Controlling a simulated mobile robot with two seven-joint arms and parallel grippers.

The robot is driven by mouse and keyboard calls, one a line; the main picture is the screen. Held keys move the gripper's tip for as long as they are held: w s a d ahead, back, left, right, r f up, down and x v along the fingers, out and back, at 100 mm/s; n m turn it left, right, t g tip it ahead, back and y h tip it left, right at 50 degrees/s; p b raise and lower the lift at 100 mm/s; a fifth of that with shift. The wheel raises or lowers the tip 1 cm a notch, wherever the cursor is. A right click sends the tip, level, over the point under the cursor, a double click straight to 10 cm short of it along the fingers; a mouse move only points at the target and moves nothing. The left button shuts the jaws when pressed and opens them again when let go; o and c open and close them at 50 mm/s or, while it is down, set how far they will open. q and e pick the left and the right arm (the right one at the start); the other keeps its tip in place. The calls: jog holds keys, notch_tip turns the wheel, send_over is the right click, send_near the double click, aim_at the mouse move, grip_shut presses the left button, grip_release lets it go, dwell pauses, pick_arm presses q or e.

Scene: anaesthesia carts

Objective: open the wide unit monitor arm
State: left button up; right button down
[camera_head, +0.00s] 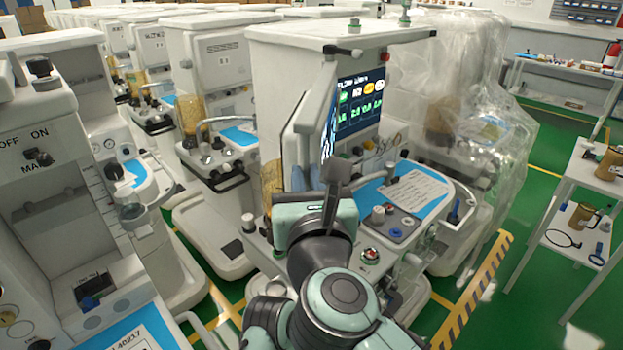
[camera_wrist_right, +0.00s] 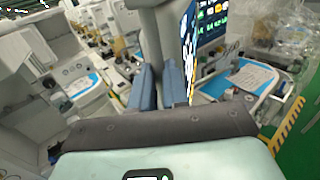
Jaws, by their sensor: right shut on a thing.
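The wide unit (camera_head: 277,75) is a large white anaesthesia cart in the middle of the head view. Its monitor arm carries a pale panel (camera_head: 305,120), seen nearly edge-on, with a lit screen on its right face. My right gripper (camera_head: 306,178) is at the panel's lower part, partly hidden behind my own wrist. In the right wrist view, the blue-grey fingers (camera_wrist_right: 160,86) stand on both sides of the panel (camera_wrist_right: 163,45), shut on it. The arm's joint behind the panel is hidden. My left gripper is out of view.
A second display (camera_head: 360,103) is on the unit's front, above a work surface with a paper sheet (camera_head: 413,191). A plastic-covered cart (camera_head: 480,130) stands to the right. Other carts (camera_head: 215,75) crowd the left. Green floor is free before the right-hand shelf trolley (camera_head: 590,160).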

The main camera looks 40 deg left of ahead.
jog(key=shift+r, duration=0.1)
jog(key=c, duration=1.1)
grip_release()
jog(key=shift+d, duration=0.1)
jog(key=b+v, duration=0.2)
jog(key=v, duration=1.1)
jog(key=shift+s+d, duration=0.15)
jog(key=shift+s, duration=0.05)
jog(key=shift+w, duration=0.1)
